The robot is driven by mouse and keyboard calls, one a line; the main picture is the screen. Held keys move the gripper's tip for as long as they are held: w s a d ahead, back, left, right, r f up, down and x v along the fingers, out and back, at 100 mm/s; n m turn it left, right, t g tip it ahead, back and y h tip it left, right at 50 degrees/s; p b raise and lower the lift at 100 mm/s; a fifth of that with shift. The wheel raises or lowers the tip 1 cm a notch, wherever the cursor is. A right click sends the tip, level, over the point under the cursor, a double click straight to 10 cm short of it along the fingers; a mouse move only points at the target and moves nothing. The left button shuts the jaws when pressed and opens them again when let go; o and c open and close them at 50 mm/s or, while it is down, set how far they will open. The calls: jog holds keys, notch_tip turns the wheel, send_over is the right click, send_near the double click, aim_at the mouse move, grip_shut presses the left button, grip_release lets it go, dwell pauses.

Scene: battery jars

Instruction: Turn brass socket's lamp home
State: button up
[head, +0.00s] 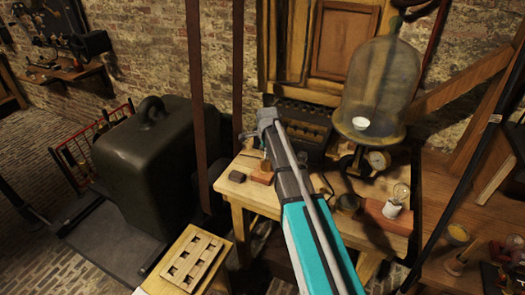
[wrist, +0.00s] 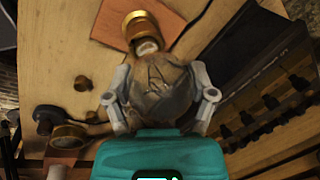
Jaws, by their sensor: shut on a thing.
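A glass lamp (wrist: 163,88) sits between the two grey fingers of my gripper (wrist: 160,104) in the wrist view, and the gripper is shut on its bulb. The brass socket (wrist: 137,22) stands on a reddish block (wrist: 112,22) just beyond the lamp. A pale round part shows between socket and glass; I cannot tell how far the lamp is seated. In the head view the reddish block (head: 262,178) is on the wooden table, left of my arm. My arm hides the lamp and most of the gripper there.
A black slotted box (head: 305,128) stands at the table's back. A glass bell jar (head: 380,80) and a second bulb in a white holder (head: 398,198) are to the right. A brass cup (head: 347,203) is near my arm.

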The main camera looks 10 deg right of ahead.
jog(key=shift+s+m+h, duration=0.1)
jog(key=shift+m+h, duration=0.6)
jog(key=shift+m, duration=2.5)
jog(key=m+g+h, duration=0.1)
jog(key=m, duration=0.5)
jog(key=o, duration=1.2)
jog(key=shift+d, duration=0.1)
